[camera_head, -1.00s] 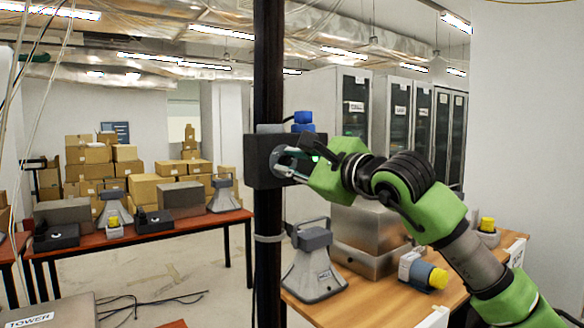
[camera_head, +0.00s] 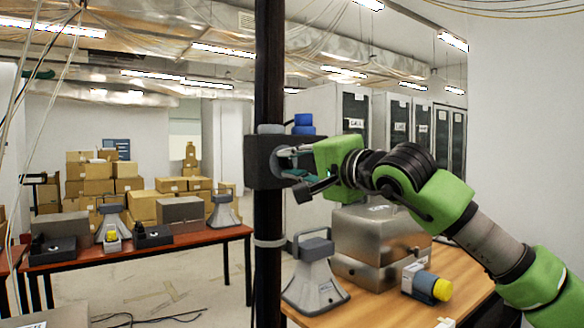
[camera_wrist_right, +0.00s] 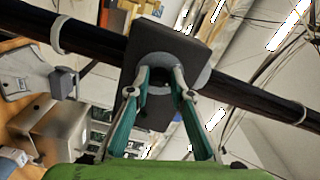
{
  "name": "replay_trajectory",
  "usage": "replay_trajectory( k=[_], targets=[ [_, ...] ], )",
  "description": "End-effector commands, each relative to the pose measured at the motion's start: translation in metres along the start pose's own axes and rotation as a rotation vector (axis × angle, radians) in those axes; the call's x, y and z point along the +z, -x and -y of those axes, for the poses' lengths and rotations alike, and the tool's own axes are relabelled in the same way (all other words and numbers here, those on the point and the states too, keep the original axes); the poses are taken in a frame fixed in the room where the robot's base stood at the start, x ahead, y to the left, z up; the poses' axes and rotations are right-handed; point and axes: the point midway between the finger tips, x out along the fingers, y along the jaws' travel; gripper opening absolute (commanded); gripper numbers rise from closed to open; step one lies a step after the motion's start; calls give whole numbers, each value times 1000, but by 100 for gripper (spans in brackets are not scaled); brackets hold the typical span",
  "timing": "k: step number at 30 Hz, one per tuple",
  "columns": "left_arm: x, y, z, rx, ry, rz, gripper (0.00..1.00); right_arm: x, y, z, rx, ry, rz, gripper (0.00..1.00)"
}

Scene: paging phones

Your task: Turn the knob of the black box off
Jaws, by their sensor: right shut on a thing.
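The black box (camera_head: 262,172) is fixed to a dark vertical pole, with a blue part on its top. In the right wrist view the box (camera_wrist_right: 160,112) faces me, with a round grey ring and a dark knob (camera_wrist_right: 160,76) at its middle. My right gripper (camera_head: 284,160) reaches in from the right, its fingertips at the front face of the box. In the right wrist view its fingers (camera_wrist_right: 161,84) are on both sides of the knob, closed on it. The fingers partly hide the knob in the head view. My left gripper is not in view.
The dark pole (camera_head: 268,90) stands in front of me. A wooden table (camera_head: 455,275) at the right holds metal boxes (camera_head: 385,232), a grey device (camera_head: 315,275) and a yellow-capped device (camera_head: 428,284). A red-brown table (camera_head: 150,250) with several devices stands at the left.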

Motion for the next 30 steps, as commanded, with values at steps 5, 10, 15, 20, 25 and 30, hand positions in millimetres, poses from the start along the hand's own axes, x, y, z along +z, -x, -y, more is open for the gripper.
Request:
replay_trajectory(
  k=[5,10,15,20,25,30],
  targets=[
    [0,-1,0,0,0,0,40,0,0,-2,3,164,0,0],
    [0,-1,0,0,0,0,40,0,0,-3,3,299,1,0],
    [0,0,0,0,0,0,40,0,0,-4,4,405,2,0],
    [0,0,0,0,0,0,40,0,0,-4,4,472,3,0],
    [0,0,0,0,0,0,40,0,-1,-5,4,510,3,0],
    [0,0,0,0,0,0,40,1,-1,-5,4,524,4,0]
  ],
)
